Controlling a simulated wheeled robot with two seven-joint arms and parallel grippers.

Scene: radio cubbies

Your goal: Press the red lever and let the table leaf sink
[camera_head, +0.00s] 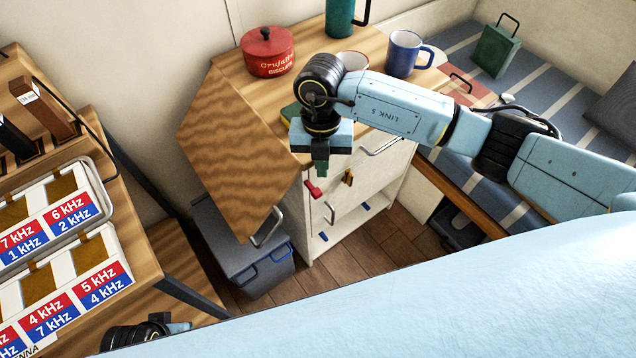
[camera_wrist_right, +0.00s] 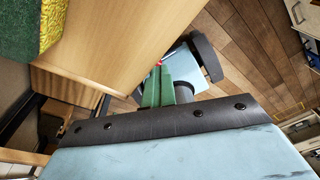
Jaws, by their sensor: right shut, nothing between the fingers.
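The red lever (camera_head: 314,189) sticks out from the white cabinet's front, just under the worktop corner. My right gripper (camera_head: 321,168) is shut and empty, pointing down right above the lever; whether it touches is unclear. In the right wrist view, its green fingers (camera_wrist_right: 163,82) are together, with a small bit of red at their tips. The wooden table leaf (camera_head: 235,150) is at the worktop's left edge, looking darker than the top and sloping down to the left. Part of my left wrist (camera_head: 150,332) shows at the bottom; its fingers are hidden.
The worktop holds a red biscuit tin (camera_head: 267,52), a blue mug (camera_head: 404,54) and a green container (camera_head: 340,18). A grey lidded box (camera_head: 240,262) stands on the floor below the leaf. A rack with kHz labels (camera_head: 62,228) is at left.

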